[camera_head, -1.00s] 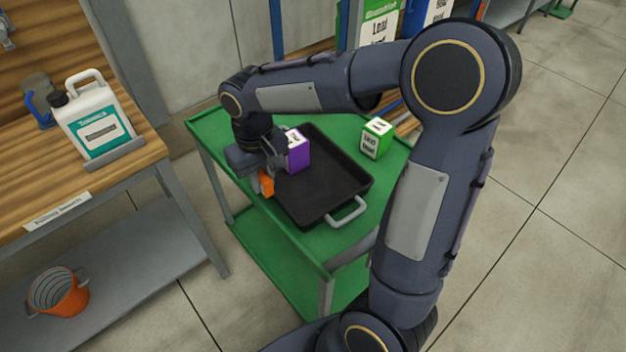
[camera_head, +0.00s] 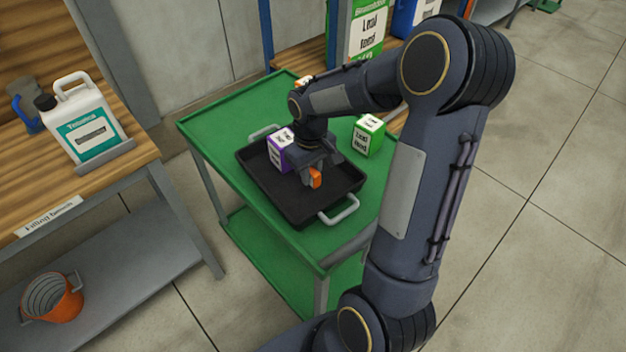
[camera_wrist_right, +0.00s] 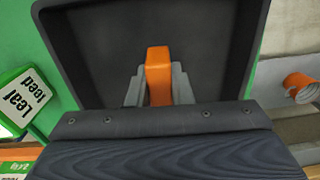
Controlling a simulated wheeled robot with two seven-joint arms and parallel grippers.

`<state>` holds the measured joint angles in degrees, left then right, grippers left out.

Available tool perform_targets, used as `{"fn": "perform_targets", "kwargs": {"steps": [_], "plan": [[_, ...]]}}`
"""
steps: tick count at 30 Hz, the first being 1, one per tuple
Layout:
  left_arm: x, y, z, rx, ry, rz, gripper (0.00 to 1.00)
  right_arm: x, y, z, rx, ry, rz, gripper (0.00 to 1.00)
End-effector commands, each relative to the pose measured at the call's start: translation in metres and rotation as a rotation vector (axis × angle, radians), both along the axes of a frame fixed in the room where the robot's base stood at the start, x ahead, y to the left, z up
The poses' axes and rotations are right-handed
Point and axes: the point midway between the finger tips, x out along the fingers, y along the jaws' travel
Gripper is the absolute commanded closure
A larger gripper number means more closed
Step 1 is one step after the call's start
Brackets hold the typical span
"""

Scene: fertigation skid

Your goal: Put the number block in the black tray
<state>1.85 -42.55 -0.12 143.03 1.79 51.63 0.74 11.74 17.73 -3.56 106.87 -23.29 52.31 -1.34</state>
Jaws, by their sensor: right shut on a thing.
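The black tray (camera_head: 262,188) lies on the green cart top, with grey handles at its ends. My right gripper (camera_head: 310,173) is over the tray and shut on an orange block (camera_head: 315,179), which points down toward the tray floor. In the right wrist view the grey fingers hold the orange block (camera_wrist_right: 158,72) between them, with the tray (camera_wrist_right: 100,45) beyond. I see no number on it, and cannot tell whether it touches the tray. A purple block (camera_head: 279,156) with a white top appears to stand in the tray, beside the gripper. My left gripper is out of view.
A green-and-white feed block (camera_head: 368,136) stands on the cart (camera_head: 207,131) right of the tray. A small orange-and-white item (camera_head: 303,80) is partly hidden behind my arm. A bench at left holds a white jug (camera_head: 85,125); an orange bucket (camera_head: 52,300) sits below.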

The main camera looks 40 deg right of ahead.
Motion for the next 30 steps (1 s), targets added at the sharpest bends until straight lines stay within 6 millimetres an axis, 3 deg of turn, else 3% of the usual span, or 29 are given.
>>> {"fn": "perform_targets", "kwargs": {"steps": [8,20,21,24,26,30], "plan": [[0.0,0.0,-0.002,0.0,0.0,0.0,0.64,0.0,-0.006,-0.036,0.001,0.003,-0.001,1.0],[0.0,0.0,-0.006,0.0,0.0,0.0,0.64,0.0,-0.006,-0.042,0.0,0.001,-0.001,1.0],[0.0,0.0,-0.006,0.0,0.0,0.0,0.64,0.0,-0.006,-0.042,0.0,0.0,-0.001,0.79],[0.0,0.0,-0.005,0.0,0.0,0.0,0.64,0.0,-0.006,-0.041,0.0,0.001,-0.001,0.66],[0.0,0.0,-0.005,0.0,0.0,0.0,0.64,0.0,-0.006,-0.041,0.0,0.001,-0.001,0.59],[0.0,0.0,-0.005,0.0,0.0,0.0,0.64,0.0,-0.006,-0.041,0.0,0.001,-0.001,0.59]]}}
